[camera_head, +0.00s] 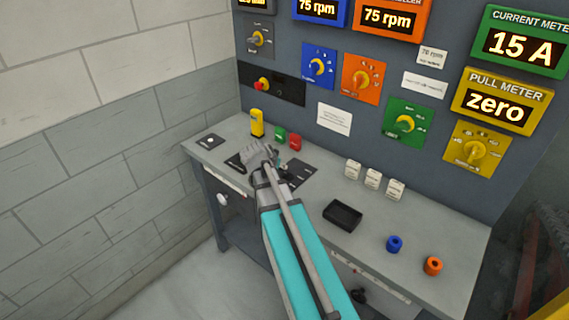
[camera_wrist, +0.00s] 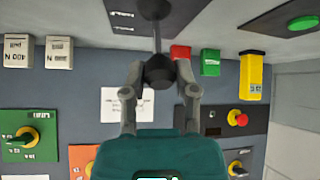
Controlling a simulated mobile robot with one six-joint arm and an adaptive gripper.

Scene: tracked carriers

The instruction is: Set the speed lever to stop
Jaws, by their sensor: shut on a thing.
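The speed lever (camera_wrist: 158,70) shows in the wrist view as a dark round knob on a thin grey stem, standing on a dark plate (camera_wrist: 123,14). My gripper (camera_wrist: 160,78) has one finger on each side of the knob and is shut on it. In the head view my gripper (camera_head: 262,157) is over the left part of the grey desk (camera_head: 315,208), beside a dark marked plate (camera_head: 300,172). There my gripper and arm hide the lever, and I cannot read which mark it stands at.
A yellow block (camera_head: 257,123), a green block (camera_head: 280,134) and a red block (camera_head: 295,142) stand close behind my gripper. The panel wall rises behind.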

